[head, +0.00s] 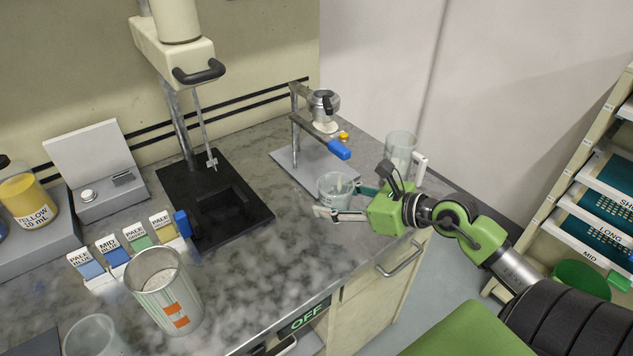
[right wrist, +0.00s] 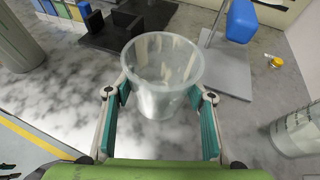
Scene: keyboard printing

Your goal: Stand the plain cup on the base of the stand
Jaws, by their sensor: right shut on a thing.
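A clear plain cup (head: 335,186) is upright between the fingers of my right gripper (head: 340,202), which is shut on it. In the right wrist view the cup (right wrist: 162,72) shows its open, empty-looking mouth, with a teal finger pad on each side. The stand has a flat grey base (head: 292,172), a metal rod and a clamp with a blue handle (head: 339,149). The cup is just off the base's front right edge; the base (right wrist: 226,75) lies beyond it in the wrist view. I cannot tell whether the cup's bottom touches the counter. My left gripper is not visible.
A clear jug with a white handle (head: 400,149) stands right of the stand. A metal pot (head: 323,104) sits up on the stand. Counter between is clear.

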